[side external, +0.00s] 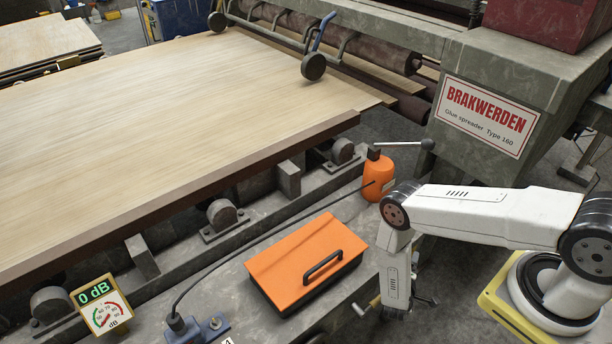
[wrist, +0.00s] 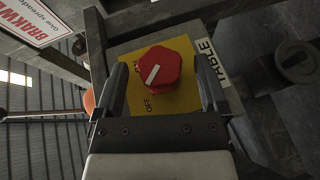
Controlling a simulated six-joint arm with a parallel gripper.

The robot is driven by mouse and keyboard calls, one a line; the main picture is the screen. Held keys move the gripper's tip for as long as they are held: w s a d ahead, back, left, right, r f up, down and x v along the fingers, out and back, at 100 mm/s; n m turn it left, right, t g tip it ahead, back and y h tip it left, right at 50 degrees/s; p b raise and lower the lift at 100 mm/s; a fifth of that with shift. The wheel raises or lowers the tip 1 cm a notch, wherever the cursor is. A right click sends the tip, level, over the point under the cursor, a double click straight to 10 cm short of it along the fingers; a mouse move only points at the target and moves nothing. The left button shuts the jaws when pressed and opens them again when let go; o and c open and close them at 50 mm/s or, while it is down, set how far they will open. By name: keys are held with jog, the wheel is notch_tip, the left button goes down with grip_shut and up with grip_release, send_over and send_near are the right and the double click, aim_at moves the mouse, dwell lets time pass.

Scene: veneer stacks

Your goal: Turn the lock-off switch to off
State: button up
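The lock-off switch is a red faceted knob (wrist: 166,72) with a white pointer bar, on a yellow plate (wrist: 190,103) in the wrist view. The word OFF is printed on the plate below and left of the knob. The bar lies aslant, from lower left to upper right. My gripper (wrist: 162,64) is open, with one dark finger on each side of the knob and a visible gap to both. How deep the fingers reach cannot be told. In the side view my gripper (side external: 395,306) points down beside the grey table's right edge, and the switch is hidden there.
A label reading TABLE (wrist: 212,63) sits beside the plate. On the grey table are an orange case (side external: 300,257), an orange bottle-like unit (side external: 378,178), a cable with a blue plug (side external: 183,328) and a dB meter (side external: 103,305). The BRAKWERDEN machine (side external: 465,150) stands behind my arm.

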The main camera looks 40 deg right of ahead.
jog(key=shift+s+a, duration=0.1)
jog(key=v, duration=0.7)
jog(key=shift+a, duration=0.25)
dwell(0.5)
jog(key=shift+r, duration=0.1)
jog(key=shift+s, duration=0.1)
